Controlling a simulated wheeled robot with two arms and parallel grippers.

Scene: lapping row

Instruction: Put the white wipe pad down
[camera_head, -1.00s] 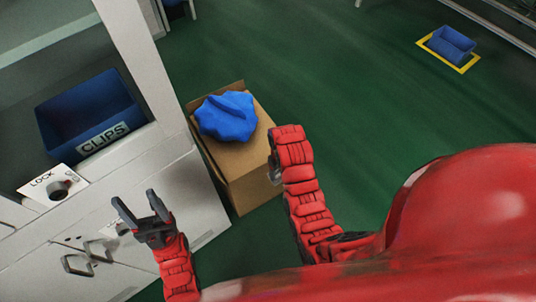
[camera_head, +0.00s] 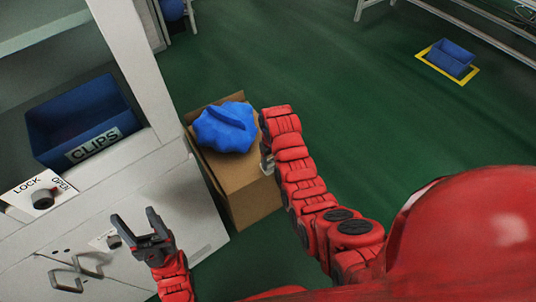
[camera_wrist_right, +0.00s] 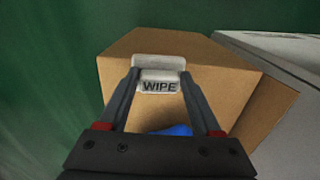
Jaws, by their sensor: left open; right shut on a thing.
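The white wipe pad (camera_wrist_right: 160,63), marked WIPE, shows in the right wrist view between the fingers of my right gripper (camera_wrist_right: 160,78). That gripper is shut on it. The pad is in front of the cardboard box (camera_wrist_right: 215,60); I cannot tell whether it touches the box. My left gripper (camera_head: 134,221) is open and empty, in front of the white cabinet (camera_head: 195,222).
A lumpy blue object (camera_head: 224,128) sits on the box. A blue CLIPS bin (camera_head: 75,115) stands in the cabinet near a LOCK/OPEN knob (camera_head: 43,198). A blue crate (camera_head: 451,57) stands in a yellow floor marking. The green floor between is clear.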

